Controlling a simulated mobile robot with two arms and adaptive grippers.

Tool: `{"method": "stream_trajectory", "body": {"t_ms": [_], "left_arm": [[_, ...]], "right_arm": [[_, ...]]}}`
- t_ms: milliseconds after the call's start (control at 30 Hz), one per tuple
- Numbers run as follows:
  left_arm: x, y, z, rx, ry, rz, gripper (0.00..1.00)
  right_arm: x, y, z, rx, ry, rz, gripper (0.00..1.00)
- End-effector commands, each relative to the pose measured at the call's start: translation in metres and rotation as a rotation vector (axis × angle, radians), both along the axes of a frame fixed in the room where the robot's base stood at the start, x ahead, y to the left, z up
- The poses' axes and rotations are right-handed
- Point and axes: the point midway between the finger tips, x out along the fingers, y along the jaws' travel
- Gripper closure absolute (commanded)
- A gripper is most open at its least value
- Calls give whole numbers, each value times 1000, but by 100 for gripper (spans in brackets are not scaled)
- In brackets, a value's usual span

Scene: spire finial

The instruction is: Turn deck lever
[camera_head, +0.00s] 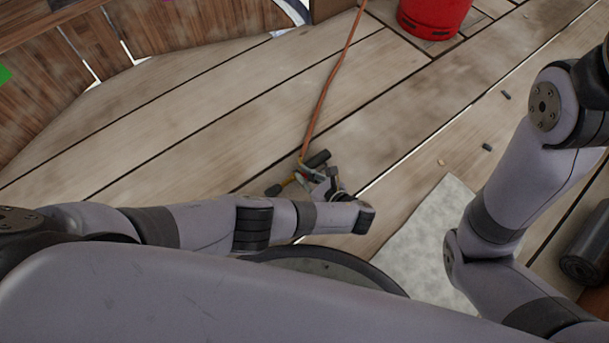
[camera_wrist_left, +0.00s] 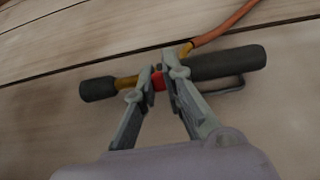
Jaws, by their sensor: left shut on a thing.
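A torch-like tool lies on the plank deck in the head view, with a dark grip (camera_head: 316,159) and a brass-coloured tube. In the wrist view its thick dark grip (camera_wrist_left: 228,62) is at right, with a thin dark loop below, and its dark nozzle (camera_wrist_left: 98,89) is at left. My left gripper (camera_head: 306,178) reaches down to the tool. In the wrist view its fingers (camera_wrist_left: 163,76) are shut on the tool around a small red part (camera_wrist_left: 158,80), possibly the lever. The fingers partly hide that part. My right gripper is out of view.
An orange hose (camera_head: 335,85) runs from the tool up the deck. A red cylinder (camera_head: 432,18) stands at top right. A pale mat (camera_head: 430,235) and a dark roll (camera_head: 588,250) lie to the right. Small dark bits (camera_head: 487,147) are scattered. A curved wooden wall (camera_head: 60,75) stands at left.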

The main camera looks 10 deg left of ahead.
Motion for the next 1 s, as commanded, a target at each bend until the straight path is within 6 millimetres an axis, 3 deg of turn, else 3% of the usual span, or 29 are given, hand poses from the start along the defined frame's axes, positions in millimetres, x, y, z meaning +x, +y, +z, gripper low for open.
{"method": "stream_trajectory", "body": {"t_ms": [300, 333, 633, 1000], "left_arm": [[-1, -2, -1, -5, 3, -3, 100], [-1, -2, -1, -5, 3, -3, 90], [-1, -1, -1, -2, 2, -1, 70], [0, 0, 2, -1, 0, -1, 70]], "right_arm": [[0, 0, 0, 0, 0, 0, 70], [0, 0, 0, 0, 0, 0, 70], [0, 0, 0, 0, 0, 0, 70], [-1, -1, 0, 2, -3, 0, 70]]}}
